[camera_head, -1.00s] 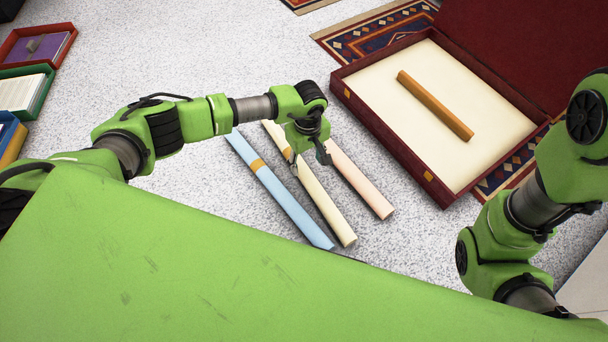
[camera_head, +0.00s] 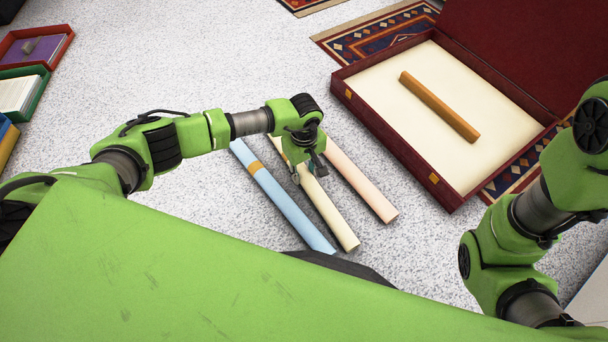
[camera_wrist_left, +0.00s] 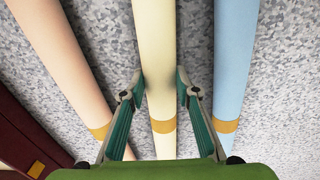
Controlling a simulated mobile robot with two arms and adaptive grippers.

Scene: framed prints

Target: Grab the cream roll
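The cream roll (camera_head: 330,213) lies on the speckled floor between a blue roll (camera_head: 286,199) and a pink roll (camera_head: 361,186). My left gripper (camera_head: 310,174) is over its upper part. In the left wrist view, the cream roll (camera_wrist_left: 155,50) runs between the two fingers of my left gripper (camera_wrist_left: 160,78). The fingers are spread, one on each side, near its gold band; I cannot tell whether they touch it. The blue roll (camera_wrist_left: 235,60) and pink roll (camera_wrist_left: 70,60) lie outside the fingers. My right arm is at the right; its gripper is not visible.
An open dark red case (camera_head: 392,151) with a cream lining holds an orange-brown roll (camera_head: 440,106). Patterned rugs (camera_head: 372,37) lie behind it. Colored trays, including a red one (camera_head: 36,47), stand at the far left. The floor left of the rolls is clear.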

